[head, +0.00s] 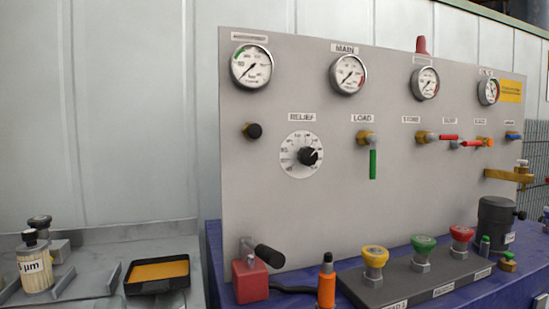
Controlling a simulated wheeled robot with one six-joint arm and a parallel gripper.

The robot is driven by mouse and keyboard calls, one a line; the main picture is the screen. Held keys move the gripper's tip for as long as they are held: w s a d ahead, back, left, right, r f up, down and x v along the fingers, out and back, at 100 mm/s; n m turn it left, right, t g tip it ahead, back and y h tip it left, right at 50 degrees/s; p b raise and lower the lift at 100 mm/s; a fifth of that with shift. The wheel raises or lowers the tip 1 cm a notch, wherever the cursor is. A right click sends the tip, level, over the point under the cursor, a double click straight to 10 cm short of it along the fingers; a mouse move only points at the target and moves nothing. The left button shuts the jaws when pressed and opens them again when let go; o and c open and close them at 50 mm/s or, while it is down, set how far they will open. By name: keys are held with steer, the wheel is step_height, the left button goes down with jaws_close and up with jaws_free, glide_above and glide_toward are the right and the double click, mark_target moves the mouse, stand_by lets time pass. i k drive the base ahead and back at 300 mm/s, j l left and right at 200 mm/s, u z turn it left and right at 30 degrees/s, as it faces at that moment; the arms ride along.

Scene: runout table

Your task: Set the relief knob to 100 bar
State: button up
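The relief knob (308,156) is a black knob standing out from the grey panel in the head view, left of the panel's middle. Behind it is a round white dial plate (288,165) with printed figures around its rim, under a label reading RELIEF (302,117). A light mark on the knob appears to point to the upper right. The figures are too small to read surely, so I cannot tell the set value. The main gauge (348,74) is above and right, its needle toward the lower left. My gripper is not in view.
A load valve with a green lever (373,163) hangs right of the dial, and a black knob (252,131) sits to its left. Below stand a red block with a black handle (250,280), an orange bottle (327,284) and coloured fittings (375,257). The panel face around the dial is clear.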

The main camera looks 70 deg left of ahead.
mark_target(307, 156)
steer(key=k+u, duration=0.2)
steer(key=u, duration=0.3)
steer(key=k+j+u, duration=0.1)
steer(key=u, duration=0.35)
steer(key=k+u, duration=0.1)
steer(key=u, duration=0.95)
steer(key=j+z, duration=0.25)
steer(key=j, duration=0.4)
steer(key=j+z, duration=0.25)
steer(key=j, duration=0.45)
steer(key=k+l, duration=0.4)
steer(key=l, duration=0.15)
steer(key=i+j, duration=0.35)
steer(key=j, duration=0.2)
